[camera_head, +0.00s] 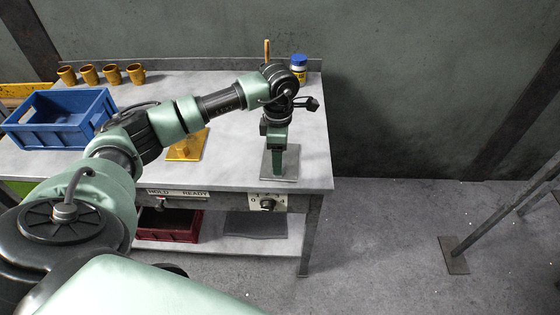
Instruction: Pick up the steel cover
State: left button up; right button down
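A flat grey square plate (291,167), which looks like the steel cover, lies on the workbench near its right front corner. My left gripper (278,173) points straight down over the middle of this plate, its tips at or just above the surface. The fingers line up in this view, so I cannot tell whether they are open or shut, or whether they touch the plate. They hide the plate's middle and any handle there. My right gripper is not in view.
A blue crate (40,135) and several ochre mugs (112,74) stand on the bench's left. A blue-capped jar (298,67) stands at the back. A red bin (165,231) sits below. The floor at right is mostly clear.

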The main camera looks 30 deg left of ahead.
pick_arm(q)
notch_tip(320, 180, down, 4)
jog(key=shift+f+p, duration=0.1)
jog(key=shift+p, duration=0.35)
grip_shut()
jog(key=shift+w, duration=0.15)
